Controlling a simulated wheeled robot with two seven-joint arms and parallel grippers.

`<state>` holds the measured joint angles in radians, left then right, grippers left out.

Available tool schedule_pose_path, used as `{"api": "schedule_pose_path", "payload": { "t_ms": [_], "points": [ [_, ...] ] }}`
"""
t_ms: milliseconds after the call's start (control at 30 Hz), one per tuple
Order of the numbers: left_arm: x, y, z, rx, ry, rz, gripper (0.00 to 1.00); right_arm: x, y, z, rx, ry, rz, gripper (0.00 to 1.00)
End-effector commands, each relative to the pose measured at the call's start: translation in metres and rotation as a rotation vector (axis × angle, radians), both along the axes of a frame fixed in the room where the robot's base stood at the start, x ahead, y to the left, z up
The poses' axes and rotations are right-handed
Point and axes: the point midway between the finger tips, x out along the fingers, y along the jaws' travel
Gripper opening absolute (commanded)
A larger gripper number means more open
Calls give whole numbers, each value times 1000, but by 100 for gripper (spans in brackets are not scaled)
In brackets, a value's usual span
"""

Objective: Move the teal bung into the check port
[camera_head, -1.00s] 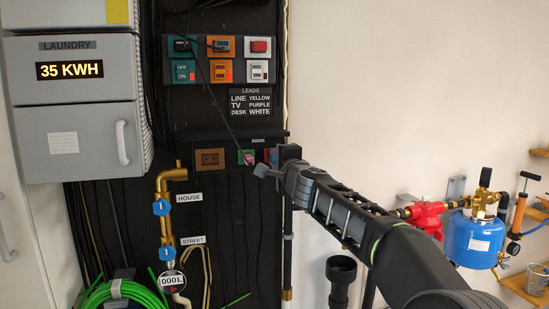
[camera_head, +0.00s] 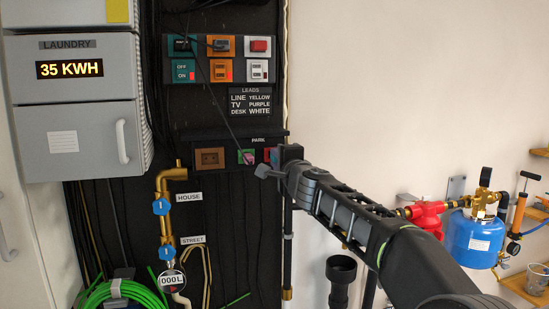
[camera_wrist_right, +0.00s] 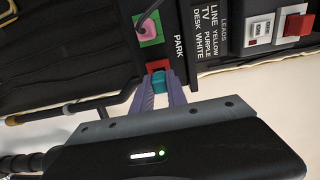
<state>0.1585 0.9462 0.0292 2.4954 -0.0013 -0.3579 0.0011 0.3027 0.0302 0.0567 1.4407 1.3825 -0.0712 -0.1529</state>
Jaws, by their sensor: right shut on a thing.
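The teal bung (camera_wrist_right: 158,83) sits between the purple-grey fingers of my right gripper (camera_wrist_right: 160,92) in the wrist view, and the fingers are shut on it. It is right at a red socket (camera_wrist_right: 158,66) beside the PARK label; I cannot tell whether it is still seated there. In the head view my right gripper (camera_head: 277,158) is at the right end of the PARK row, where the bung shows only as a small patch of colour. I cannot make out which opening is the check port. My left gripper is out of view.
The PARK row also has a brown socket (camera_head: 210,158) and a green socket (camera_head: 246,157) with a pink plug and dark lead. A blue tank (camera_head: 473,238) with brass fittings and a red fitting (camera_head: 424,217) stand at right. Green hose (camera_head: 116,291) hangs lower left.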

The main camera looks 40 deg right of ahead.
Motion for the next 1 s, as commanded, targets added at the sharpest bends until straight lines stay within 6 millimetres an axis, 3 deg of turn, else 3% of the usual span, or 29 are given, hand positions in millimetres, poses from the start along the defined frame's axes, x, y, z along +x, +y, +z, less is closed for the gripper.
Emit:
{"api": "schedule_pose_path", "payload": {
  "t_ms": [1000],
  "points": [
    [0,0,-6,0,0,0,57,-39,13,0,0,-1,-1,0]
  ]
}}
